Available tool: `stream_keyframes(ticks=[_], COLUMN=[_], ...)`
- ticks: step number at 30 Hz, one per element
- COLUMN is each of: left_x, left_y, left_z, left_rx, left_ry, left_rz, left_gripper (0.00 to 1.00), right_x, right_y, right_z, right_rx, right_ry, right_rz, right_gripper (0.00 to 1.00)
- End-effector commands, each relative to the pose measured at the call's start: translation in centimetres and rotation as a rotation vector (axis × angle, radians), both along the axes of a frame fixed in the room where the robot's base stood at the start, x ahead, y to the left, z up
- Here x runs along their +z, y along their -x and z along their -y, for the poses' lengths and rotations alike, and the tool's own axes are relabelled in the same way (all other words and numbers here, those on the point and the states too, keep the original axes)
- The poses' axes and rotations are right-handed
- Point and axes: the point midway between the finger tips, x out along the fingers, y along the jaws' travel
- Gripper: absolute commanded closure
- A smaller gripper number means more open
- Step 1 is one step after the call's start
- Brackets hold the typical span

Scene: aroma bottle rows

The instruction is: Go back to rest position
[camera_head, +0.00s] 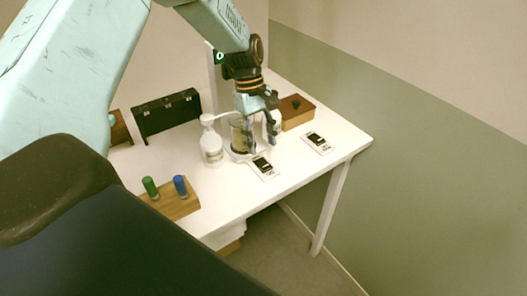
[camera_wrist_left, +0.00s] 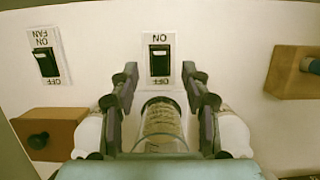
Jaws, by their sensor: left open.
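My left arm (camera_head: 85,55) comes in from the left and reaches over the white table. My left gripper (camera_head: 261,143) points down over the table and is open. In the left wrist view, its two fingers (camera_wrist_left: 160,88) stand on either side of a clear glass vessel (camera_wrist_left: 160,125) with a printed label. I cannot tell whether the fingers touch it. In the head view, the glass vessel (camera_head: 237,135) stands upright beside the gripper, partly hidden by it. My right gripper is not in view.
A white pump bottle (camera_head: 211,147) and another white bottle (camera_head: 274,121) flank the glass. Two switch plates (camera_head: 264,167) (camera_head: 318,143) lie near the front edge. A brown box (camera_head: 297,112), a black case (camera_head: 166,115) and a wooden block (camera_head: 178,204) with green and blue-topped pieces also stand there.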

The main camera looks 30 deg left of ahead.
Motion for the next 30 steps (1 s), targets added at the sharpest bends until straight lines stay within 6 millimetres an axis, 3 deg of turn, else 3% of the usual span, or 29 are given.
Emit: stream_keyframes(ticks=[7,30], left_x=[2.0,2.0], left_y=[-0.2,-0.1], left_z=[-0.6,-0.5], left_rx=[0.001,0.000], left_ry=[0.000,0.001], left_rz=[0.000,-0.001], left_gripper=[0.53,0.53], right_x=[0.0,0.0], right_y=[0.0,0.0], right_z=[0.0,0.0], right_rx=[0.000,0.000], right_ry=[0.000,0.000], right_rz=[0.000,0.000], right_gripper=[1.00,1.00])
